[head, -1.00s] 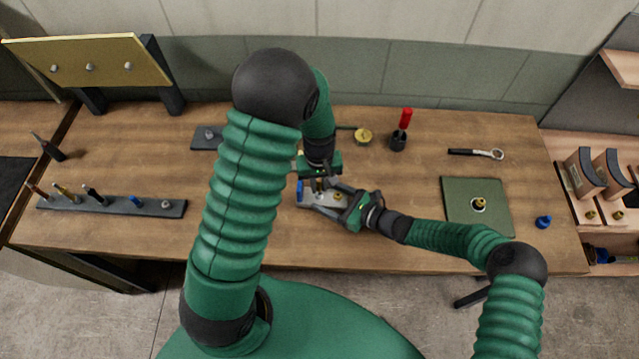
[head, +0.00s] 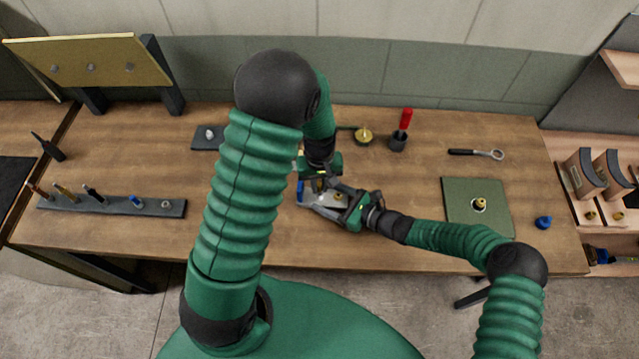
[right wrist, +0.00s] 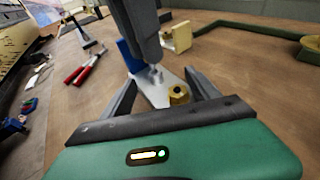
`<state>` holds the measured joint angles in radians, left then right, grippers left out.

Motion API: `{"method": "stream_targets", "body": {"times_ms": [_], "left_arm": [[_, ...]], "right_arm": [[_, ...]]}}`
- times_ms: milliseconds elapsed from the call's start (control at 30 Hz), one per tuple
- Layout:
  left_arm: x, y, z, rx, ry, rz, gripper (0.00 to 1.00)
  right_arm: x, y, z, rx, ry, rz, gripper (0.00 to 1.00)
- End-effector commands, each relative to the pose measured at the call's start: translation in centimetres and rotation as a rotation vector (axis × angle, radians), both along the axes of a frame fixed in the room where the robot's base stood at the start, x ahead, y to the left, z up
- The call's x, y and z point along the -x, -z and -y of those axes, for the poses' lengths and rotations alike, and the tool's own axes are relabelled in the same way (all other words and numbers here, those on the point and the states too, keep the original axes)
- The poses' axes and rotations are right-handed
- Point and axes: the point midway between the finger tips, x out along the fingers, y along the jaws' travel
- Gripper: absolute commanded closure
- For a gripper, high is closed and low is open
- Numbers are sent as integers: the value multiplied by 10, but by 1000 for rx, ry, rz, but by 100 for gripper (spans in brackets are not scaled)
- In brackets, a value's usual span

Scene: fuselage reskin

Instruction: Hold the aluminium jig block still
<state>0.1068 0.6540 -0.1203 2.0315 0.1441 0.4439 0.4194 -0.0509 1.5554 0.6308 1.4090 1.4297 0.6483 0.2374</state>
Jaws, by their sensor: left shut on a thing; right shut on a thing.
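The aluminium jig block (head: 327,201) lies on the bench near its front middle, a flat pale metal piece. In the right wrist view the block (right wrist: 155,94) sits between the two fingers of my right gripper (right wrist: 160,88), which is shut on it from the right. A brass hex fitting (right wrist: 179,94) stands on the block. A blue part (right wrist: 130,56) is at its far end. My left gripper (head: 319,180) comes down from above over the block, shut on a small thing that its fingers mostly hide. I cannot tell whether that thing touches the block.
A green mat (head: 459,213) with a brass part lies at right, with a blue cap (head: 543,222) beside it. A dark tool rail (head: 112,206) is at left. Bench left of the block is clear.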

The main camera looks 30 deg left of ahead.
Motion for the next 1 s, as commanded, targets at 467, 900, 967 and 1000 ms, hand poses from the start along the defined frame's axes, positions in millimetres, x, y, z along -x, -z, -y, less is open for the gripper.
{"method": "stream_targets", "body": {"times_ms": [467, 900, 967, 1000], "left_arm": [[0, 10, 0, 0, 0, 0, 100], [0, 19, 0, 0, 1, 0, 100], [0, 20, 0, 0, 1, 0, 100], [0, 21, 0, 0, 1, 0, 100]], "right_arm": [[4, 8, 3, 15, -1, -9, 53], [4, 8, 3, 15, -2, -9, 53], [4, 8, 3, 15, -2, -9, 53], [4, 8, 3, 15, -2, -9, 53]]}}
